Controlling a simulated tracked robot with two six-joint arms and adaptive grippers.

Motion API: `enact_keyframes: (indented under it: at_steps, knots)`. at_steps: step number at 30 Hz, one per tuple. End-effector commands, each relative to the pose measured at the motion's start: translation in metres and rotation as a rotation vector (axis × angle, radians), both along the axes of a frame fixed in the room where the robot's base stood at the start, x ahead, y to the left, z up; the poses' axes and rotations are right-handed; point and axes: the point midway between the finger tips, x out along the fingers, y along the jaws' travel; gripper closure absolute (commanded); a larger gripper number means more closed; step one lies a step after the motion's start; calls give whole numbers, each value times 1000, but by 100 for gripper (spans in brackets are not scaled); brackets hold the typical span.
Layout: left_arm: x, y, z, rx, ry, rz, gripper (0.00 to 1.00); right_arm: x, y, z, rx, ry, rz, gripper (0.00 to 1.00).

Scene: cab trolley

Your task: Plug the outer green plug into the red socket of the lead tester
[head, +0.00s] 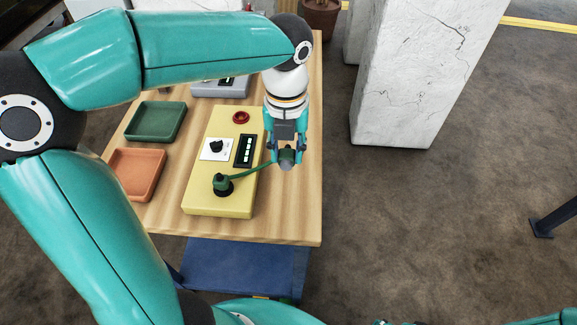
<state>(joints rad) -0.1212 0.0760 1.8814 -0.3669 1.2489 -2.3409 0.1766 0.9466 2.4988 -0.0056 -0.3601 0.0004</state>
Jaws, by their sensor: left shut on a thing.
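The yellow lead tester (203,201) lies on the wooden table. Its red socket (241,117) is at the far end of the top face. A green plug (287,154) with a grey round end is held in my left gripper (287,150), which is shut on it. The gripper points down, to the right of the tester and apart from it. A green cable (252,171) runs from this plug to a second green plug (221,182), which sits in the black socket (224,192) at the near end of the tester. My right gripper is not in view.
A green tray (155,121) and an orange tray (136,174) are left of the tester. A grey device (220,90) stands behind it, partly hidden by my left arm. The tester carries a black knob (216,147). A white stone pillar (408,80) stands right of the table.

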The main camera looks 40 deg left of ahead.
Motion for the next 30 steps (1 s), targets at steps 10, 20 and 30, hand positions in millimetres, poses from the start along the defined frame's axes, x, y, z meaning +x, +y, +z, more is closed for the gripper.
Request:
enact_keyframes:
  at_steps: [10,20,30]
  knots:
    - [0,0,49,1,-1,-1,100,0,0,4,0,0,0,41]
    - [0,0,58,0,1,-1,100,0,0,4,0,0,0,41]
    - [0,0,57,0,0,0,100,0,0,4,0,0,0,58]
